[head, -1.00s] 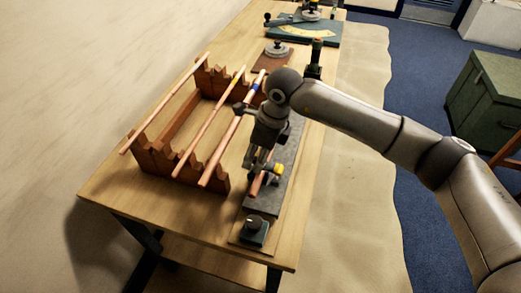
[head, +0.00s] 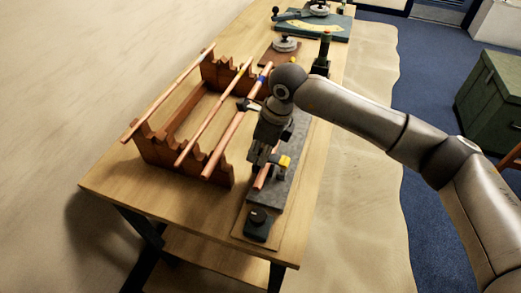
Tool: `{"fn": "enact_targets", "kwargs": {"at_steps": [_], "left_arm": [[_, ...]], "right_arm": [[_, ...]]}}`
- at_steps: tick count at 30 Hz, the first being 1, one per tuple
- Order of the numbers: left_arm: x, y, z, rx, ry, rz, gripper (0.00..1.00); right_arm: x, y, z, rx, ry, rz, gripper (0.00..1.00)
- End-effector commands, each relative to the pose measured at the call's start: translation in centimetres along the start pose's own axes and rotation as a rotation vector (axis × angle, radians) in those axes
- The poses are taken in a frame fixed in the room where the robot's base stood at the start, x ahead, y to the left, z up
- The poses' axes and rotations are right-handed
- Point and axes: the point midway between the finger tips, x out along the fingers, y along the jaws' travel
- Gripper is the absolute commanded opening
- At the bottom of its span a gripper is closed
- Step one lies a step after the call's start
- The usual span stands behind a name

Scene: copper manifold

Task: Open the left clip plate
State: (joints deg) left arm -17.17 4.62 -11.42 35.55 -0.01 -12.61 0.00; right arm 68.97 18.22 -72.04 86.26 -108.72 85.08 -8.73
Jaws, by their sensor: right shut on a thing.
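A copper pipe (head: 262,178) lies along a grey slab fixture (head: 292,172) at the table's near right side. A small clip plate with a yellow end (head: 284,161) sits across the fixture beside the pipe. My right gripper (head: 262,160) points down over the fixture, at the clip plate, and is shut on it as far as I can make out. The wrist and fingers hide much of the plate and pipe. My left gripper is not in view.
A brown notched rack (head: 160,156) with several copper rods (head: 213,112) stands left of the fixture. A black knob (head: 258,218) is at the fixture's near end. A dark upright post (head: 323,52) and a green board (head: 335,32) stand farther back.

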Motion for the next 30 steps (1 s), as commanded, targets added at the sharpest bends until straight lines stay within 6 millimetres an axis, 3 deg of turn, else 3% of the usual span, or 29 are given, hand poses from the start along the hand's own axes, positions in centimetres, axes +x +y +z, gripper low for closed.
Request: {"fn": "enact_targets", "kwargs": {"at_steps": [6,12,30], "left_arm": [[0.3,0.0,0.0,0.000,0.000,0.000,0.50],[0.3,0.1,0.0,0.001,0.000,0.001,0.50],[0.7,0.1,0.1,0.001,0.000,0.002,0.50]], "right_arm": [[0.3,-0.1,-0.8,-0.001,0.123,-0.002,0.09],[0.4,0.0,-1.1,0.001,0.137,0.001,0.09],[0.2,-0.1,0.3,0.001,0.260,-0.001,0.09]]}}
